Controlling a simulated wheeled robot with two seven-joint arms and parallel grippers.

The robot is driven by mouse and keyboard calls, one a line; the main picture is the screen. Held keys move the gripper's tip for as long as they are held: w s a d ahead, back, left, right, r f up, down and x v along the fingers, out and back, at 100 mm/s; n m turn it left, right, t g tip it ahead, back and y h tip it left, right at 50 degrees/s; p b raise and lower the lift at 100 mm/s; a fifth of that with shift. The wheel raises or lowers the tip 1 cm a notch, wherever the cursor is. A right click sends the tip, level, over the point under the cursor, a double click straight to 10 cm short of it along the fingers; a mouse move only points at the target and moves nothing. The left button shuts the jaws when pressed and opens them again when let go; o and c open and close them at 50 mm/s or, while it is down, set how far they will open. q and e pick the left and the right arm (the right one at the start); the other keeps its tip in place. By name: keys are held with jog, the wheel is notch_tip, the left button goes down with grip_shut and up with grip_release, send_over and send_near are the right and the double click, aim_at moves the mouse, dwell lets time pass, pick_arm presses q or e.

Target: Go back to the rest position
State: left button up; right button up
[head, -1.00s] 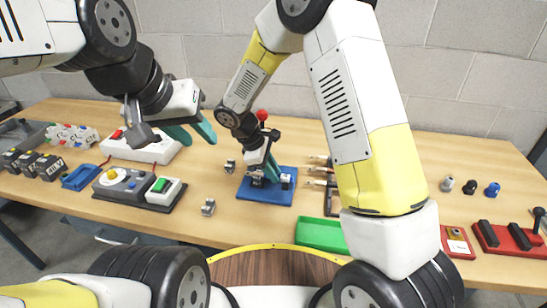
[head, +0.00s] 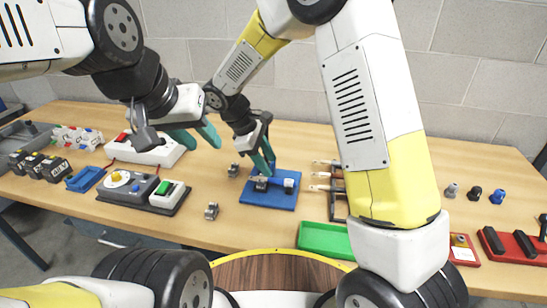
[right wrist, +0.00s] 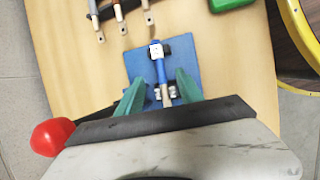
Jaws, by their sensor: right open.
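My left gripper (head: 199,138) hangs at the left above the table, its teal fingers apart and empty. My right gripper (head: 262,158) is tilted down over the blue plate (head: 268,200) in the middle of the table. In the right wrist view its teal fingers (right wrist: 158,92) are spread on either side of a blue and metal part (right wrist: 159,66) that sits on the plate. I see the fingers apart from this part. A red ball (right wrist: 52,137) shows close to the camera at the left of that view; it does not show in the head view.
A grey box (head: 128,186) with buttons and a white power strip (head: 150,152) lie left. Several knobs (head: 474,193) and a red block (head: 515,247) are farther right. A block wall stands behind.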

jog(key=shift+a+r, duration=0.15)
jog(key=shift+r, duration=0.25)
jog(key=s+d+r+m+y, duration=0.4)
jog(key=s+d+r+m, duration=0.3)
jog(key=d+r, duration=0.55)
jog(key=s+d+r+m+t+y, duration=0.1)
jog(key=s+d+r+m+t, duration=0.1)
jog(key=s+r+m, duration=0.1)
jog(key=s+d+r+m+t+y, duration=0.2)
jog(key=s+d+r+m+t, duration=0.1)
jog(key=s, duration=0.5)
jog(key=shift+s+m, duration=0.25)
jog(key=shift+m, duration=0.65)
